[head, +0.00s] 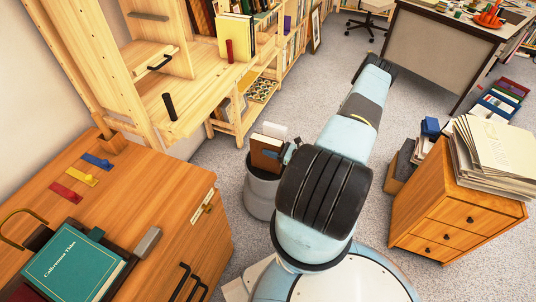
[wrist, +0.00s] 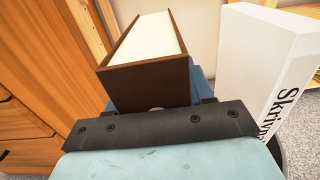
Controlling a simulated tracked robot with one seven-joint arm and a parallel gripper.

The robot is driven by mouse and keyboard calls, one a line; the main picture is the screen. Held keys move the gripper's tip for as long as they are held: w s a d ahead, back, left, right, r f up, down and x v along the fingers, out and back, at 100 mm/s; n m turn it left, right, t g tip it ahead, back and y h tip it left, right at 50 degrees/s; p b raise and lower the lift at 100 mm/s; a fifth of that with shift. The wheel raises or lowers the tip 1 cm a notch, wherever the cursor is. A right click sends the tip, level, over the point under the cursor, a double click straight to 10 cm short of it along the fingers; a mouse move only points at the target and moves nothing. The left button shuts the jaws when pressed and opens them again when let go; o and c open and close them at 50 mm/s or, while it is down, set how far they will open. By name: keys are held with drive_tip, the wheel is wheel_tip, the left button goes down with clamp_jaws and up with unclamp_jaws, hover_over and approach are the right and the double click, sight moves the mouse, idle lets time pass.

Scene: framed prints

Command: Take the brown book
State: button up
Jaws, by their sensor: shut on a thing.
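The brown book (head: 265,153) stands upright at the top of a grey cylindrical bin (head: 261,190) in the head view. In the wrist view the brown book (wrist: 147,86) shows its dark cover edges and pale page block, right in front of my gripper (wrist: 157,108). My gripper (head: 286,156) is shut on the brown book at its near side; the fingertips are mostly hidden. How far the book's lower end reaches into the bin cannot be told.
A white book (wrist: 262,75) with black lettering stands close on the right of the brown book. A wooden cabinet (wrist: 40,75) is close on the left. A shelf unit (head: 175,100) stands behind the bin, and a drawer unit (head: 455,205) with stacked papers stands right.

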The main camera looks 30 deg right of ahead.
clamp_jaws()
drive_tip(key=shift+r, duration=0.1)
idle(0.3)
